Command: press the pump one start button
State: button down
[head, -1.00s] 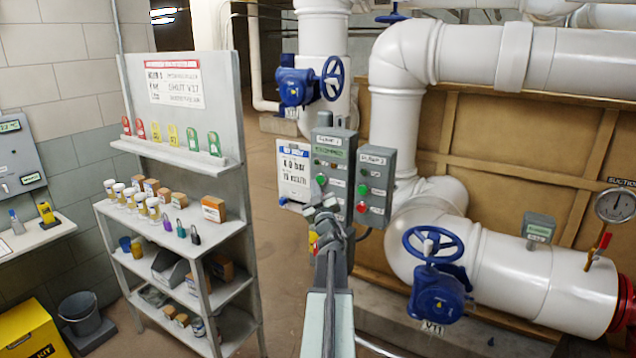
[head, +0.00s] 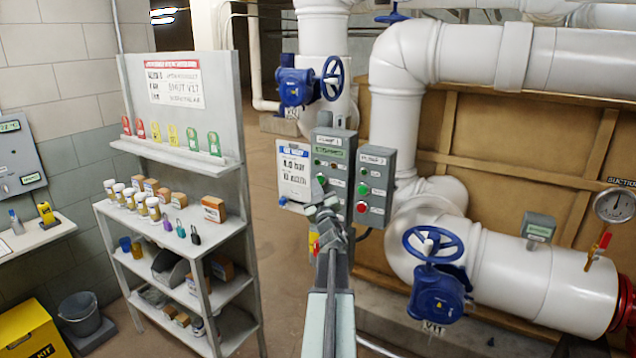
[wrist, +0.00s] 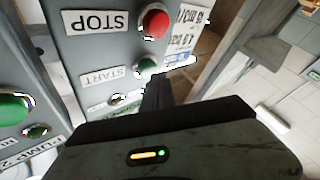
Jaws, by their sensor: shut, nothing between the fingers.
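The pump 1 control box (head: 337,150) is a grey panel on a post in the middle of the head view. In the wrist view it appears upside down, with a green button (wrist: 147,67) beside the START label (wrist: 104,77) and a red button (wrist: 154,22) beside the STOP label (wrist: 96,21). My gripper (head: 318,186) is shut and empty, its tip in front of the pump 1 box, hiding the green button in the head view. In the wrist view the fingers (wrist: 157,92) end right at the green button's edge. I cannot tell whether they touch it.
The pump 2 box (head: 375,160), with its own green and red buttons, stands close on the right. A white notice board (head: 293,172) hangs on the left. Blue valve V11 (head: 437,290) and white pipes lie right; a shelf rack (head: 165,265) stands left.

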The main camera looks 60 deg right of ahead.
jog(key=shift+d, duration=0.45)
dwell(0.6)
dwell(0.4)
jog(key=shift+a, duration=0.85)
jog(key=shift+a, duration=0.1)
jog(key=a, duration=0.5)
dwell(0.5)
